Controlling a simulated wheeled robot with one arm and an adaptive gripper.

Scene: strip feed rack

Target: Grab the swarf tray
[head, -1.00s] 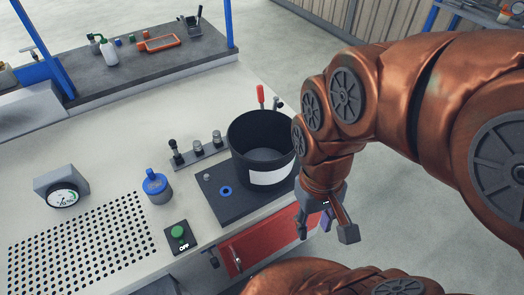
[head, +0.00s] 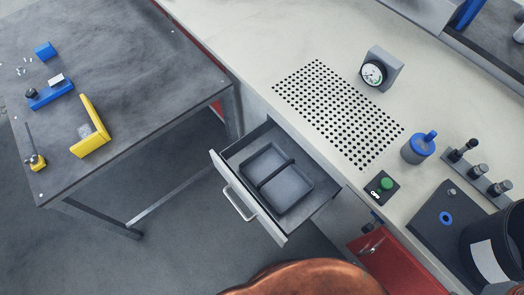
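A dark grey tray (head: 300,200), which looks like the swarf tray, lies inside an open drawer (head: 243,207) below the workbench. It is shallow and square with a dark bar across its middle, and it looks empty. The drawer is pulled out toward the gap beside the grey table, with a pale handle on its front. My gripper is out of view in the head view now, so I cannot see its fingers.
A grey table (head: 110,50) at left holds a yellow bracket (head: 91,128) and blue pieces. Floor is open below the drawer.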

